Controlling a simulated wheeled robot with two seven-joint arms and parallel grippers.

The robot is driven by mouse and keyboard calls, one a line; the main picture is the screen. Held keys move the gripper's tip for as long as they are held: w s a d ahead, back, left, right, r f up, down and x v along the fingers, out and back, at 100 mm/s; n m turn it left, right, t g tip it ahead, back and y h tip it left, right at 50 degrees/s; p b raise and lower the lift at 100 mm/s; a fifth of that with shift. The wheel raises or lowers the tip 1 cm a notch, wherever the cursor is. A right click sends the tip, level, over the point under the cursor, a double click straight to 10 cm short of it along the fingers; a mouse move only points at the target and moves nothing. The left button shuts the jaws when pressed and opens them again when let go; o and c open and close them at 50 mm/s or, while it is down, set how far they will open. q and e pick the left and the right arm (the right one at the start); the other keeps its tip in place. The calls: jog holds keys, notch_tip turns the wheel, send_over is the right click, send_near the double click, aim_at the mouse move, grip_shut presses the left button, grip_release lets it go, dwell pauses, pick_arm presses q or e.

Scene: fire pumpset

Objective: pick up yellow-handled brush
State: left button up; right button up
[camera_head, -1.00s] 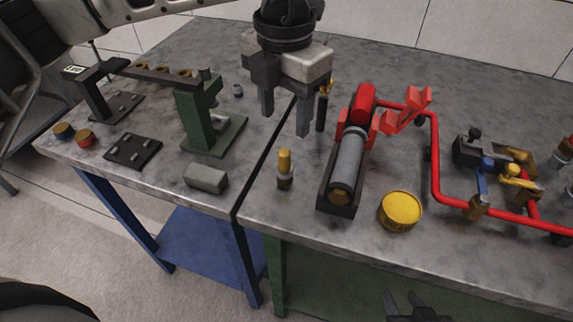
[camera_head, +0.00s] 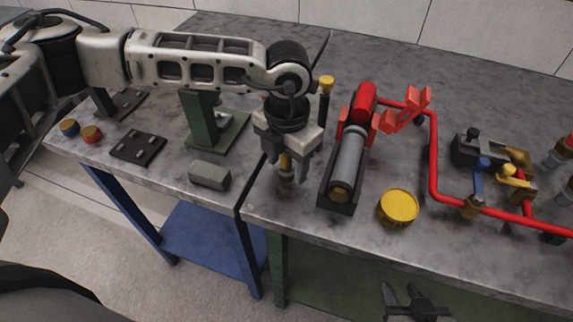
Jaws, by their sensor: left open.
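The small yellow-handled brush (camera_head: 286,164) stands upright near the front edge of the bench, its grey lower part on the surface. My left gripper (camera_head: 287,169) has come down over it from above. Its two fingers are open, one on each side of the yellow handle, and the top of the brush is hidden by the gripper body. I cannot tell whether either finger touches it. My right gripper (camera_head: 402,292) is low at the bottom of the view, in front of the bench, with its fingers apart and empty.
A red and grey cylinder in a dark cradle (camera_head: 347,165) lies close to the right. A dark rod with a yellow top (camera_head: 326,86) stands behind. A grey block (camera_head: 210,175) is to the left, a yellow round can (camera_head: 398,206) and red pipe (camera_head: 436,155) to the right.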

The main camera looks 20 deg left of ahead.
pick_arm(q)
jog(key=shift+c, duration=0.2)
jog(key=c, duration=1)
pick_arm(e)
jog(key=shift+s+f, duration=0.1)
pick_arm(q)
jog(key=shift+r+b, duration=0.3)
jog(key=shift+r, duration=0.3)
jog(key=r, duration=0.2)
jog(key=shift+s+d+r+b, duration=0.1)
jog(key=shift+s+r+b, duration=0.2)
jog(key=shift+b, duration=0.1)
jog(key=s+r, duration=0.3)
jog(key=s, duration=0.1)
jog(key=s+d+r+b, duration=0.1)
jog(key=s+r, duration=0.2)
jog(key=s, duration=0.2)
jog(key=s+r+b, duration=0.1)
jog(key=s+r, duration=0.2)
jog(key=s, duration=0.1)
jog(key=shift+s+d+r, duration=0.15)
jog(key=shift+s+d, duration=0.05)
pick_arm(e)
jog(key=shift+a+f, duration=0.35)
jog(key=shift+f, duration=0.3)
